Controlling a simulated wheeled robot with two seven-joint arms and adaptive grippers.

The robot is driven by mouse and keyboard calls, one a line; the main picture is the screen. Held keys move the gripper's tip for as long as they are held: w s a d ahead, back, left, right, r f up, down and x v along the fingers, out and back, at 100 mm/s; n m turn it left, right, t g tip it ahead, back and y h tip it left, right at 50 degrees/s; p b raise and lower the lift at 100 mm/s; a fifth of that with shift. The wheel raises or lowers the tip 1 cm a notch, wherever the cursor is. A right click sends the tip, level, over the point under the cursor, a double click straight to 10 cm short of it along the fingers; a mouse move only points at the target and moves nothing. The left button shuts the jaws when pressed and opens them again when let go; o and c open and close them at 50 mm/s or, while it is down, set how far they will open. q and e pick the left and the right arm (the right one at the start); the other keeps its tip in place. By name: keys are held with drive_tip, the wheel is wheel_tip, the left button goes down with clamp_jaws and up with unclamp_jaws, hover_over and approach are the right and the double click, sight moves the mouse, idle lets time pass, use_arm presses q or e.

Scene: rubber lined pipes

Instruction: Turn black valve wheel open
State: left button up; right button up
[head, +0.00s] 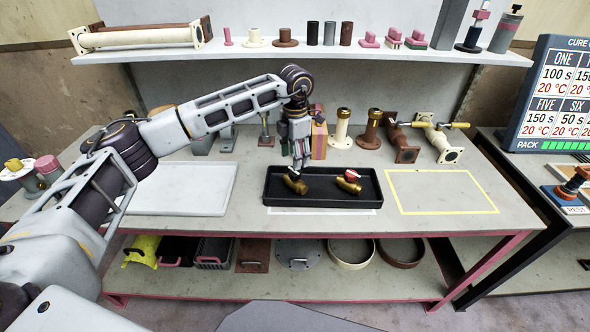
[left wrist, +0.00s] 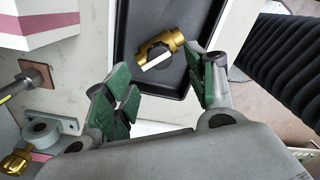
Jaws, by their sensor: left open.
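A brass valve (head: 297,187) lies in the left part of a black tray (head: 330,205) on the bench. Its black wheel (left wrist: 153,49), with a white bar across it, shows in the left wrist view; in the head view my gripper mostly hides it. My left gripper (head: 299,163) points down just above this valve. In the left wrist view its green-padded fingers (left wrist: 160,88) are open and empty, with the valve beyond and between them. Contact cannot be told. A second brass valve (head: 349,186) with a red wheel (head: 351,175) lies in the right part of the tray.
Pipe fittings, such as a cream flanged one (head: 342,130), stand behind the tray. A pale tray (head: 200,190) lies to the left and an empty yellow-outlined area (head: 440,190) to the right. A screen (head: 560,95) stands at the far right.

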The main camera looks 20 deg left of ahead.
sight(295, 172)
use_arm(q)
wheel_tip(295, 172, down, 4)
drive_tip(key=shift+f, duration=1.05)
